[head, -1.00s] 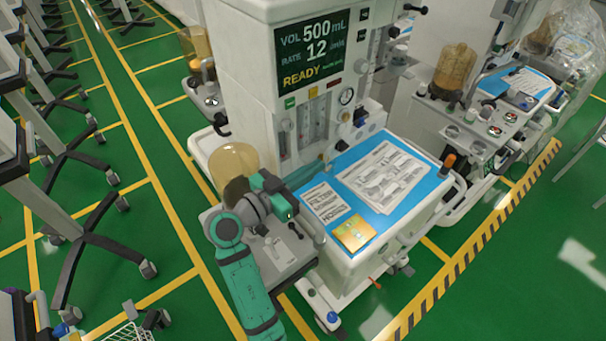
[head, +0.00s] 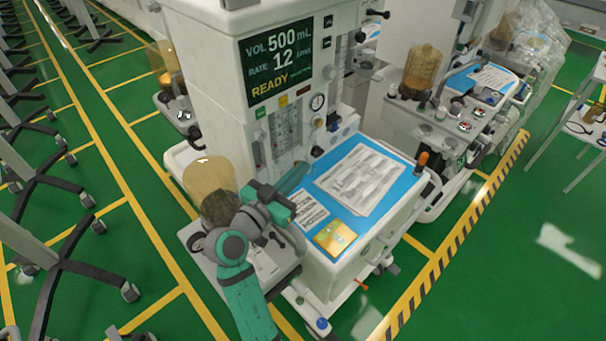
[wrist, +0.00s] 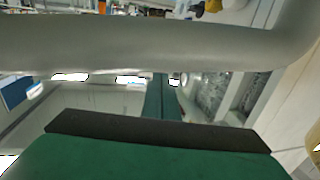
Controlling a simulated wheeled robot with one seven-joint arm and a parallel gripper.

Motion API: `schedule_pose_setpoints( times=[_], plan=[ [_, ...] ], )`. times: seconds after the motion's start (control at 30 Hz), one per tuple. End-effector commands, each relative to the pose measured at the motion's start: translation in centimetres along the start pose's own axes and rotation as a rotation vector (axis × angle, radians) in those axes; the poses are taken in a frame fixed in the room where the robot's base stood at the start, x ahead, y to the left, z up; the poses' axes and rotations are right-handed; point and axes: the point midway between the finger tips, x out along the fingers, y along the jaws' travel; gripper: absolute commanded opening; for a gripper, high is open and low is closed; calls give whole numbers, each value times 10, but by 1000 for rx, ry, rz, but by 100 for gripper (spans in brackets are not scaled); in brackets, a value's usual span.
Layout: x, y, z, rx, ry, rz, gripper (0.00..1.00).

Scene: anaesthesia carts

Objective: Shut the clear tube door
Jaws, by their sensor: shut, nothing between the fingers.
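The clear tube door (head: 283,132) is on the front of the anaesthesia machine, below the screen and over the upright flow tubes. Its clear pane is hard to make out, and I cannot tell how far it stands open. The tubes and a pale upright frame edge also show at the right of the wrist view (wrist: 222,95). My teal gripper (head: 297,176) is low in front of the panel, just below the tubes. In the wrist view its fingers (wrist: 163,98) are together, with nothing between them. I cannot tell whether they touch the door.
A thick grey bar (wrist: 150,45) crosses the wrist view close by. The blue work surface (head: 322,182) with papers lies right of my gripper. An amber canister (head: 208,180) stands left of it.

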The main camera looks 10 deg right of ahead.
Motion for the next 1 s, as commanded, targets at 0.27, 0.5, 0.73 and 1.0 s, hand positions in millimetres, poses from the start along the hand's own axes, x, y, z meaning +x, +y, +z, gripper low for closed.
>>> schedule_pose_setpoints(
  times=[0.27, 0.5, 0.73, 1.0],
  plan=[
    [22, 5, 0, 0, -1, 2, 0],
    [33, 6, -1, 1, 0, 2, 0],
    [37, 6, -1, 0, 0, 2, 0],
    [36, 6, 0, 0, -1, 2, 0]
  ],
)
